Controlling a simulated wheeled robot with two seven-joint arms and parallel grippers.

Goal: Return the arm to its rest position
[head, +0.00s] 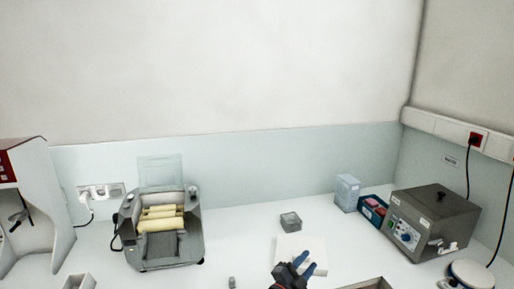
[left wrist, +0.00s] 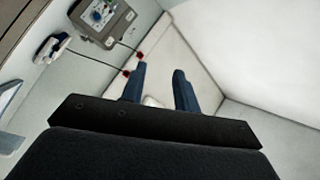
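My left gripper (head: 303,264) shows at the bottom middle of the head view, in front of a white block or pad (head: 301,246) on the bench. In the left wrist view its two blue fingers (left wrist: 158,88) stand apart with a clear gap between them. I see nothing held in that gap; a small pale patch behind the fingers is too unclear to name. My right gripper is in neither view.
A roller mill (head: 183,245) with cream rollers stands left on the white bench (head: 240,248). A small grey box (head: 290,220) stands behind the white block. A grey control unit (head: 434,219) is at right. A tray (head: 368,284) edges the bottom.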

